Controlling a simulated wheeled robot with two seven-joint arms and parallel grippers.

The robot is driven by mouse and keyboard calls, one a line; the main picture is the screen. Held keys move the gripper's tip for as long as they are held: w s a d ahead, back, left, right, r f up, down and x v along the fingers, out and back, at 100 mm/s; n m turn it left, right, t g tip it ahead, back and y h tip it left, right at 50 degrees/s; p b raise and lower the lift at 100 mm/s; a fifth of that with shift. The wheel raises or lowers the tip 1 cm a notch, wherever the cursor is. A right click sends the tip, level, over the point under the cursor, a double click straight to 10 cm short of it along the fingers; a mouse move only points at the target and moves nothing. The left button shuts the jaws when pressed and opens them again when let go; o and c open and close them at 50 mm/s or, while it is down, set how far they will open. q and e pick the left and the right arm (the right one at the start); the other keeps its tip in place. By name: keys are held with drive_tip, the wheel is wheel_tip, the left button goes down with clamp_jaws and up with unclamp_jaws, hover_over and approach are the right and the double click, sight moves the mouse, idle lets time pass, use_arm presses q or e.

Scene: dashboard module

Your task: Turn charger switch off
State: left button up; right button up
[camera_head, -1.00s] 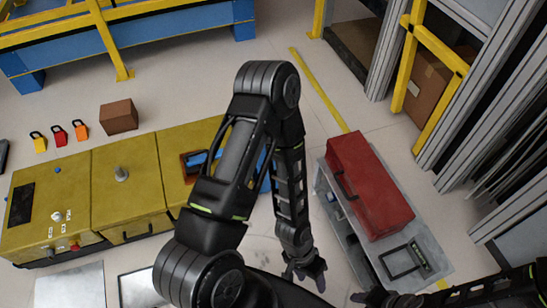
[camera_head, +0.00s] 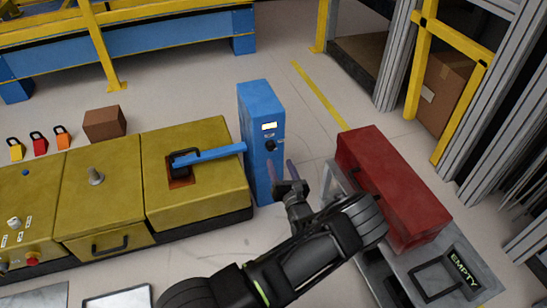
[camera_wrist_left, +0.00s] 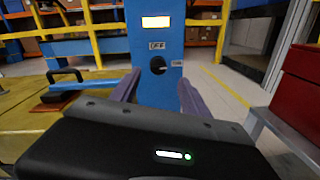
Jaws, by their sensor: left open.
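The charger is a blue upright box (camera_head: 262,100) with a lit display and a black round switch (camera_head: 270,146) on its face. In the left wrist view the switch (camera_wrist_left: 158,65) is below a label reading OFF (camera_wrist_left: 157,46). A second small label is at its right, too small to read surely. I cannot tell which way the switch points. My left gripper (camera_head: 281,165) is open and empty in front of the charger. In the left wrist view its purple fingers (camera_wrist_left: 158,80) stand apart, one on each side below the switch, seemingly short of it. My right gripper is out of view.
A yellow cabinet (camera_head: 205,204) with a blue-handled lever (camera_head: 215,153) stands left of the charger. A red box (camera_head: 390,185) on a grey cart (camera_head: 425,290) stands to the right. Padlocks (camera_head: 40,143) and a brown box (camera_head: 104,124) are behind the cabinet. Floor behind the charger is clear.

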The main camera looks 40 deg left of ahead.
sight(272, 148)
use_arm(q)
drive_tip(key=shift+a, duration=0.15)
drive_tip(key=b+x, duration=0.2)
drive_tip(key=x, duration=0.4)
drive_tip(key=shift+w+a+f, duration=0.1)
drive_tip(key=shift+a+f, duration=0.05)
drive_tip(key=shift+a, duration=0.05)
drive_tip(key=shift+w+a+b, duration=0.35)
drive_tip(key=shift+a, duration=0.15)
clamp_jaws()
